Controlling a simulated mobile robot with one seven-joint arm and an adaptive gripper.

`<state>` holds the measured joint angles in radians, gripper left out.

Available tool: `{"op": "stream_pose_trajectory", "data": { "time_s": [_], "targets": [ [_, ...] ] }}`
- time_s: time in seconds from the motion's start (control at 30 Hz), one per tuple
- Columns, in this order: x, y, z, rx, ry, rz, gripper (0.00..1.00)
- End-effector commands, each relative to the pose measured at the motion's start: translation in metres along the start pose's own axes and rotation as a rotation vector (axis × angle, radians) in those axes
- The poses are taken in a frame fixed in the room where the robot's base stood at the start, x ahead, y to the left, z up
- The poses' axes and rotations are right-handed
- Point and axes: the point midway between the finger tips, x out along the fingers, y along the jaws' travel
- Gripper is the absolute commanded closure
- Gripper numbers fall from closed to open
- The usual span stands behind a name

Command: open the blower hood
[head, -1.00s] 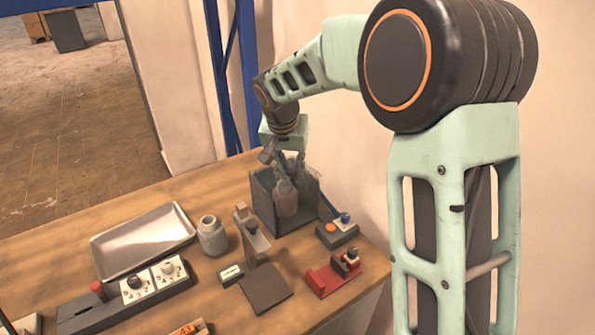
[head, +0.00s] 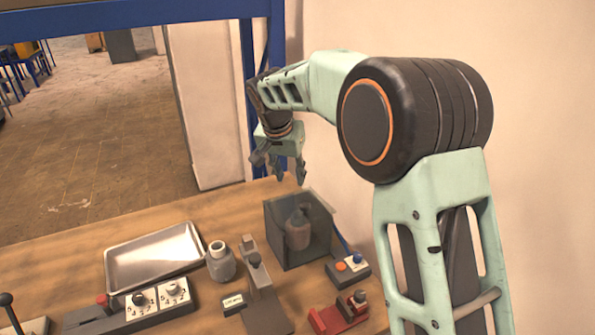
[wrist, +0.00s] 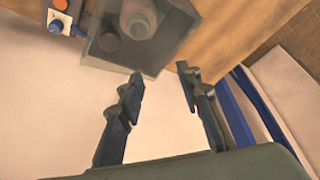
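The hood is a dark, see-through box (head: 283,252) at the back right of the bench, against the wall. A brownish bottle (head: 298,230) stands inside it and shows through the walls. In the wrist view the box (wrist: 160,55) is at the top centre, with the bottle (wrist: 138,18) and a dark round part in it. I cannot tell from these frames whether its lid is open or shut. My gripper (head: 280,180) is above the back left of the box, apart from it. Its two fingers (wrist: 160,85) are spread, with nothing between them.
A control box (head: 348,268) with orange and blue buttons is right of the hood. A red fixture (head: 338,315), a grey stand (head: 262,290), a grey jar (head: 221,262) and a metal tray (head: 150,262) stand nearby. A blue frame post (head: 276,90) and the wall are close behind.

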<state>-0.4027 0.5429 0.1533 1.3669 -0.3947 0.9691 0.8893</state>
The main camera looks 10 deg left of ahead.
Motion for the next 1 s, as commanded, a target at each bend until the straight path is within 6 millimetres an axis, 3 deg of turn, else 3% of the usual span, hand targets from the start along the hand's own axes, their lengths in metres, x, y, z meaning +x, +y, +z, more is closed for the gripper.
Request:
{"op": "stream_pose_trajectory", "data": {
  "time_s": [0.3,0.43,0.8,1.0],
  "targets": [
    [-0.004,0.004,-0.004,0.005,0.006,0.005,0.61],
    [-0.015,0.004,-0.005,0.006,0.008,0.004,0.61],
    [-0.090,0.003,-0.004,0.005,0.010,0.001,0.61],
    [-0.117,0.003,-0.003,0.004,0.008,0.002,0.61]
  ]
}}
